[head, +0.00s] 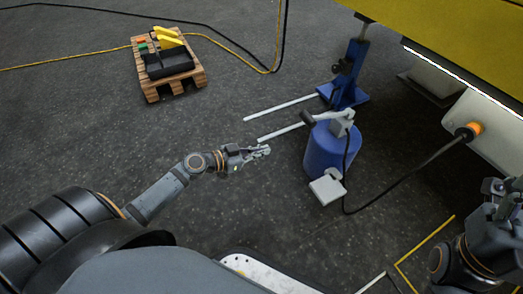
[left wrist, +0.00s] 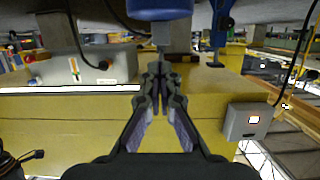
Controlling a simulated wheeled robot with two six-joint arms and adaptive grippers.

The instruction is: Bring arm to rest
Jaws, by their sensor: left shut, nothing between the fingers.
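My left arm (head: 160,191) reaches out from the lower left over the dark floor. Its gripper (head: 258,152) is shut and empty, just left of a blue cylinder (head: 325,152) in the head view, with a visible gap between them. In the left wrist view the two fingers (left wrist: 160,72) come together at their tips with nothing between them. The lower end of a blue object (left wrist: 160,8) shows above the tips there. Part of my right arm (head: 475,255) shows at the lower right edge; whether its gripper is open cannot be made out.
A blue stand (head: 347,92) with pale legs is behind the cylinder. A yellow beam (head: 470,35) overhangs the upper right. A black cable (head: 405,172) runs to an orange connector (head: 470,131). A wooden pallet (head: 170,85) carries a black tray at upper left. Floor left of the gripper is clear.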

